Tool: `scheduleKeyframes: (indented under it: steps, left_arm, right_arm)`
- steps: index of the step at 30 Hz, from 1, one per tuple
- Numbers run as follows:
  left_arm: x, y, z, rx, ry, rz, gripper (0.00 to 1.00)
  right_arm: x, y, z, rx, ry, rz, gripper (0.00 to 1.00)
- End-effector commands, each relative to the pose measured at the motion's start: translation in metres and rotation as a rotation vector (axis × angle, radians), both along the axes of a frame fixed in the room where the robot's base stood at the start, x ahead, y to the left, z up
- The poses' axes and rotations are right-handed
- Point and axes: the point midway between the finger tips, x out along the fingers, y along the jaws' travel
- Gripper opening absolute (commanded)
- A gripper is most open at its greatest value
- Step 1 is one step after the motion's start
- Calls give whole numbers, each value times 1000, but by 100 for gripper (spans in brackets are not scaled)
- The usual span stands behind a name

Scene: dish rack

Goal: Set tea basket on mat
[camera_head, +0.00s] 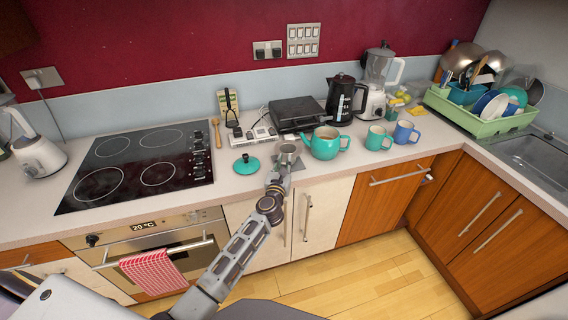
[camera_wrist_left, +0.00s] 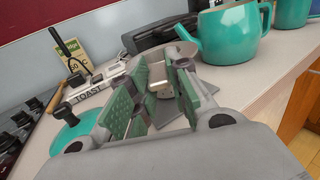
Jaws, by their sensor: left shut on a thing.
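The tea basket (camera_head: 288,149) is a small grey metal cup near the counter's front edge, left of the teal teapot (camera_head: 326,142). My left gripper (camera_head: 281,168) is shut on it from the front. In the left wrist view the basket (camera_wrist_left: 161,74) shows between the green finger pads, partly hidden by them. A grey mat (camera_head: 298,165) lies on the counter under and beside the basket. It also shows in the left wrist view (camera_wrist_left: 172,112). I cannot tell whether the basket touches the mat. My right gripper is not in view.
The teal teapot lid (camera_head: 246,164) lies left of the gripper. A teal mug (camera_head: 378,138) and a blue mug (camera_head: 405,132) stand right of the teapot. A power strip and a black toaster (camera_head: 297,113) are behind. The hob (camera_head: 140,165) is at left.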

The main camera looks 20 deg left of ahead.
Motion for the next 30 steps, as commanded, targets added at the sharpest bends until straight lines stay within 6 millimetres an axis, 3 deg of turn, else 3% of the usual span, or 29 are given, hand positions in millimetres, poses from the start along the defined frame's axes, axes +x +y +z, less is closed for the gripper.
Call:
scheduleKeyframes:
  steps: [30]
  left_arm:
    - [0, 0, -7, -1, 0, 0, 0]
  right_arm:
    - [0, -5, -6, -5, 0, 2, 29]
